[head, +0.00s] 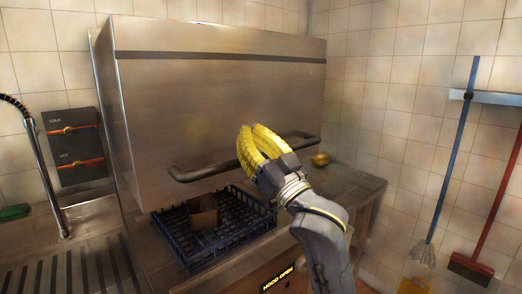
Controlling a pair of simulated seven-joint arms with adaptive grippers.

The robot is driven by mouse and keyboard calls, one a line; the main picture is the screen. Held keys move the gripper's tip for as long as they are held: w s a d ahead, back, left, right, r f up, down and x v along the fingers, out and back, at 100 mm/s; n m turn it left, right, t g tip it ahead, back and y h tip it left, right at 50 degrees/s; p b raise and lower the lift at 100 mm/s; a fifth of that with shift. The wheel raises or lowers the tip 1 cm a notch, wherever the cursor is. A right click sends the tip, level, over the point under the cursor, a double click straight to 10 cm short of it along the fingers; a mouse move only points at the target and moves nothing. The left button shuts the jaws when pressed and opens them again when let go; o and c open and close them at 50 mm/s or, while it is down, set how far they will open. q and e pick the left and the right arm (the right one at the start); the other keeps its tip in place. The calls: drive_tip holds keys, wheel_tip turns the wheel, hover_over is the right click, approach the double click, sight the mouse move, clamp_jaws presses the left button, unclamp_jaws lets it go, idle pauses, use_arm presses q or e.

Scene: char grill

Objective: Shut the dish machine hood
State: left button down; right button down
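The dish machine hood (215,100) is a large steel box with a dark band near its top. It stands raised above the rack, with a gap below its lower front edge. Its dark bar handle (205,171) runs across the lower front. My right gripper (251,128) has yellow fingers and lies in front of the handle's middle, hiding part of it. Its fingertips are drawn together above the bar's line; I cannot tell whether it touches the bar. A label at the bottom (278,279) reads "HOOD OPEN". My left gripper is out of view.
A blue rack (235,243) with a brown box-like item (203,212) sits below the hood. A tap (48,185) and sink stand left. A mop (449,170) and red-handled broom (495,215) hang right.

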drive_tip(key=shift+w+a+f, duration=0.1)
drive_tip(key=shift+w+f, duration=0.05)
drive_tip(key=shift+f, duration=0.5)
drive_tip(key=shift+w+a+f, duration=0.15)
drive_tip(key=shift+f, duration=0.45)
drive_tip(key=shift+w+a+f, duration=0.1)
drive_tip(key=shift+w+f, duration=0.05)
drive_tip(key=shift+f, duration=0.5)
